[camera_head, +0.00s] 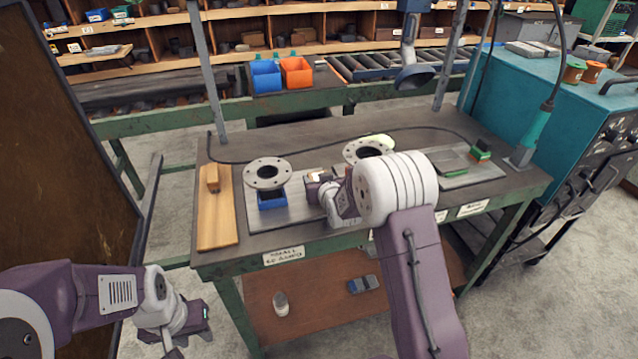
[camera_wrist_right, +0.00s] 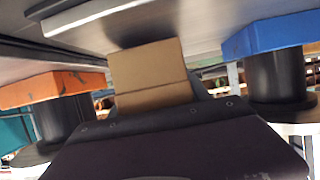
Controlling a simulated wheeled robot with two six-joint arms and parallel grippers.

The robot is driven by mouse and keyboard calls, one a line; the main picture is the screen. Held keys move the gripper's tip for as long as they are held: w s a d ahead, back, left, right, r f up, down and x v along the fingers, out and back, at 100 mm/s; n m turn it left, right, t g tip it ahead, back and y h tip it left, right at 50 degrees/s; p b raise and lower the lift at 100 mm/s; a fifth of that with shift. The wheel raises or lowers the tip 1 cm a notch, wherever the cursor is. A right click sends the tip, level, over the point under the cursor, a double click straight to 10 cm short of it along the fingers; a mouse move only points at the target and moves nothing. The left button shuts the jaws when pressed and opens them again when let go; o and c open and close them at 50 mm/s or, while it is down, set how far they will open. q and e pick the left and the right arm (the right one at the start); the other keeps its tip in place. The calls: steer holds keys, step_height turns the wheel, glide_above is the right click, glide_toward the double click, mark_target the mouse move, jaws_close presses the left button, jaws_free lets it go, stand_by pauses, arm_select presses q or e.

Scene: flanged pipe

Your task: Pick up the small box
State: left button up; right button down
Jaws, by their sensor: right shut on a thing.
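The small box (camera_wrist_right: 148,75) is plain tan-brown and sits between the fingers of my right gripper in the right wrist view. In the head view my right gripper (camera_head: 322,186) is over the metal plate on the bench, between the two flanged pipe pieces, and a bit of the box shows at its tip. My right gripper is shut on the box; whether the box touches the plate is unclear. My left gripper (camera_head: 198,322) hangs low at the left, away from the bench, and its finger opening is not clear.
A flanged pipe (camera_head: 267,173) stands in a blue support (camera_head: 272,200) left of the gripper. Another flange (camera_head: 367,151) is partly behind my right arm. A wooden board (camera_head: 216,225) lies at the bench's left end. Blue (camera_head: 265,76) and orange (camera_head: 297,73) bins stand behind.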

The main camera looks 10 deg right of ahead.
step_height(320, 180, up, 4)
steer(key=shift+f, duration=0.25)
steer(key=s+d+r+p, duration=0.1)
steer(key=s+d+r, duration=0.6)
steer(key=s, duration=0.2)
steer(key=shift+d, duration=0.2)
steer(key=shift+f, duration=0.1)
